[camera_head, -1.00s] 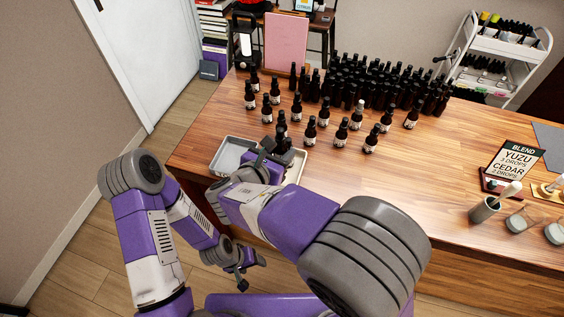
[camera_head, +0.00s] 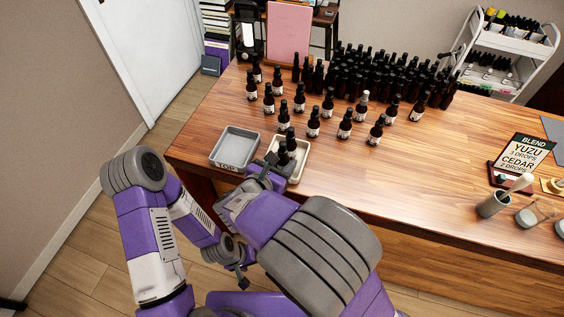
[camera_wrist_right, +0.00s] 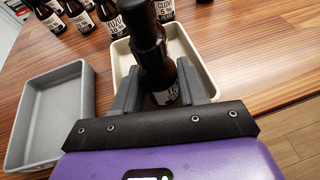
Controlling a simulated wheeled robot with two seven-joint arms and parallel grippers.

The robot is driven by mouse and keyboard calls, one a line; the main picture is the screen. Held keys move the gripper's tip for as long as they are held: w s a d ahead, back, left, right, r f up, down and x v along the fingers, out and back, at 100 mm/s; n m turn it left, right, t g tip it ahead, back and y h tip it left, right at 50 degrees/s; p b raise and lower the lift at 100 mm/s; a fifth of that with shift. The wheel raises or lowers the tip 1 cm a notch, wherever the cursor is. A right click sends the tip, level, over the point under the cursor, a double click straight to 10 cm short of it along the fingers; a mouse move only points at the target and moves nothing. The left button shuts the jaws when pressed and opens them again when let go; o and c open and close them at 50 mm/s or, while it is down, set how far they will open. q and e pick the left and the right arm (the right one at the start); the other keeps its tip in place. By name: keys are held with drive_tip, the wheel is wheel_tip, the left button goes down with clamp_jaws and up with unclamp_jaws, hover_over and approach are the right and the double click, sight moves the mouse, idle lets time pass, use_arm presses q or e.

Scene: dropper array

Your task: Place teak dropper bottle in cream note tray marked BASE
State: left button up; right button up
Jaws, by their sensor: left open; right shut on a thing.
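The cream tray (camera_head: 304,152) is at the table's front edge, right of the grey tray (camera_head: 238,134). My right gripper (camera_head: 272,170) is at the cream tray, shut on a dark brown dropper bottle (camera_head: 291,143). In the right wrist view the bottle (camera_wrist_right: 150,45) stands between the fingers (camera_wrist_right: 158,95), over the cream tray (camera_wrist_right: 190,50). Its pale label is partly hidden and I cannot read the name. I cannot tell whether its base touches the tray floor. The cream tray's marking is hidden. My left gripper (camera_head: 240,272) is open and empty, low in front of the table.
Several labelled bottles (camera_head: 313,124) stand in loose rows behind the trays, with a dense cluster (camera_head: 385,78) farther back. The grey tray is empty. A recipe sign (camera_head: 522,152) and a grey cup (camera_head: 493,204) are at the right. The table's middle right is clear.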

drive_tip(key=o, duration=0.8)
drive_tip(key=shift+r, duration=0.25)
drive_tip(key=p+v, duration=0.3)
drive_tip(key=v, duration=0.9)
drive_tip(key=shift+f, duration=0.1)
